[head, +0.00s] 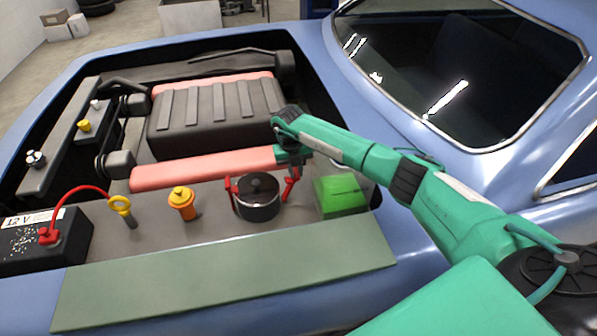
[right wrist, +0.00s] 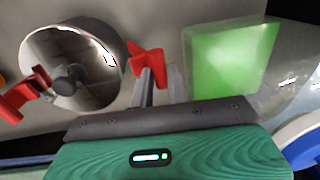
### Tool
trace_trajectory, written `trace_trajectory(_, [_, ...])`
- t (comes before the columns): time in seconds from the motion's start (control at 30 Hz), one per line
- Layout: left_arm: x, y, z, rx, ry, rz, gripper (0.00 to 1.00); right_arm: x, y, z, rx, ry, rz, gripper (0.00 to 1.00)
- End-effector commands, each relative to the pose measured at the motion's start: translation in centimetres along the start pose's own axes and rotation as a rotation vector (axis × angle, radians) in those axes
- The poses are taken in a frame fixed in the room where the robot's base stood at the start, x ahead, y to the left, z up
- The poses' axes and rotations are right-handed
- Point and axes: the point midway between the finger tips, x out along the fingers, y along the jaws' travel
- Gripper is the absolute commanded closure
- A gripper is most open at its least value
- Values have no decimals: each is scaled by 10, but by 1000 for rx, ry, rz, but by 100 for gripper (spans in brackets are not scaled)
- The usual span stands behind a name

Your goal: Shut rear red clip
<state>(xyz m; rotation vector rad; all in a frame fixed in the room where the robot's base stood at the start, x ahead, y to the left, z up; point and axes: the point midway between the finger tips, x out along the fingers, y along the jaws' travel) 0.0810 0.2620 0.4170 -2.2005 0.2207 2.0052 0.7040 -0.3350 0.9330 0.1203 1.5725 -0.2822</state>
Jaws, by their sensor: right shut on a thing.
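A round black and silver canister (head: 257,200) with a dark knobbed lid stands in the engine bay; it also shows in the right wrist view (right wrist: 92,95). One red clip (head: 232,188) is on its left side, sticking outward in the wrist view (right wrist: 22,96). The other red clip (head: 290,184) is on its right side, beside the green reservoir. My right gripper (head: 289,160) points down at this right-hand clip. In the wrist view its fingers (right wrist: 160,88) are close together at this red clip (right wrist: 146,60), shut on it. Part of the clip is hidden by the fingers. My left gripper is not in view.
A green reservoir (head: 340,194) stands close to the right of the gripper. A salmon tube (head: 205,170) and black engine cover (head: 215,115) lie behind. An orange cap (head: 182,202), yellow dipstick ring (head: 120,204) and battery (head: 45,245) are left. The green front panel (head: 225,270) is clear.

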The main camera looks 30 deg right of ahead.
Motion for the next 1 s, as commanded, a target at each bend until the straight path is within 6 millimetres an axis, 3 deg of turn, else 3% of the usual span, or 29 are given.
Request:
trace_trajectory(0.5, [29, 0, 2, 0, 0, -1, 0, -6, 47, -2, -5, 2, 4, 100])
trace_trajectory(1.0, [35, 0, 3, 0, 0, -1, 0, -8, 63, -3, -11, 2, 13, 100])
